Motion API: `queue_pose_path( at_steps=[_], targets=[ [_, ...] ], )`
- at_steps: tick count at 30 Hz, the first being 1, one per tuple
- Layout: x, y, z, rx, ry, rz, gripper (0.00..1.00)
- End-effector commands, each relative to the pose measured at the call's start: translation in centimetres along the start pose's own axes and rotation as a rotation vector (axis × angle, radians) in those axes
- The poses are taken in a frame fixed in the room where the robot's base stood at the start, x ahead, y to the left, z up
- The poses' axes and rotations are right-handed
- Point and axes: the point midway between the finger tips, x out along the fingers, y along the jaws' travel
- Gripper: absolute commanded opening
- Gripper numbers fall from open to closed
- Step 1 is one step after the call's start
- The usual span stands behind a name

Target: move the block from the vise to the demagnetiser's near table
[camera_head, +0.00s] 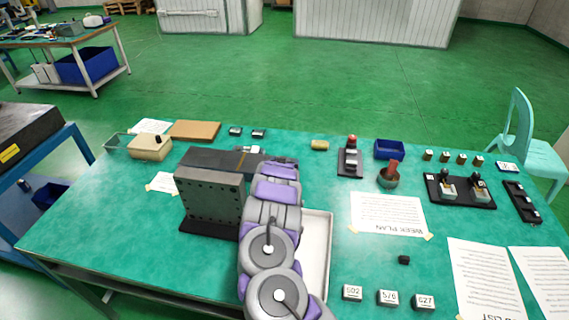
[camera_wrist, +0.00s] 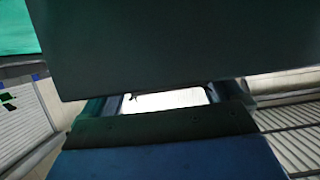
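My purple-and-grey arm reaches away across the green bench in the head view. My gripper (camera_head: 251,150) is at its far end, mostly hidden behind the arm, beside a dark grey steel body (camera_head: 212,160) that may be the vise. I cannot make out a block there. In the wrist view a large dark face (camera_wrist: 160,45) fills the top, above a dark bar (camera_wrist: 160,125) and a blue surface (camera_wrist: 170,160). I cannot tell whether the fingers are open or shut. I cannot identify the demagnetiser for certain; a black base with two small fixtures (camera_head: 460,192) stands at right.
A drilled dark angle plate (camera_head: 212,197) stands left of my arm, and a white tray (camera_head: 318,250) lies right of it. Labelled blocks (camera_head: 388,298) line the front edge. A blue bin (camera_head: 389,149) and a red-topped device (camera_head: 350,160) stand at the back. The left front bench is clear.

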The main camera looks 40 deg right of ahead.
Motion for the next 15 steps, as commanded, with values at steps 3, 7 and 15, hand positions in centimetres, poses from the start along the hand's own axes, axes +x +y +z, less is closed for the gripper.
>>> queue_pose_path(
  at_steps=[3, 7, 15],
  targets=[
    [0.0, 0.0, 0.3, -0.002, -0.006, 0.000, 0.93],
    [-0.1, 0.0, 0.4, -0.002, -0.007, -0.001, 0.93],
    [-0.8, -0.1, -1.2, 0.000, -0.005, -0.003, 0.93]
  ],
)
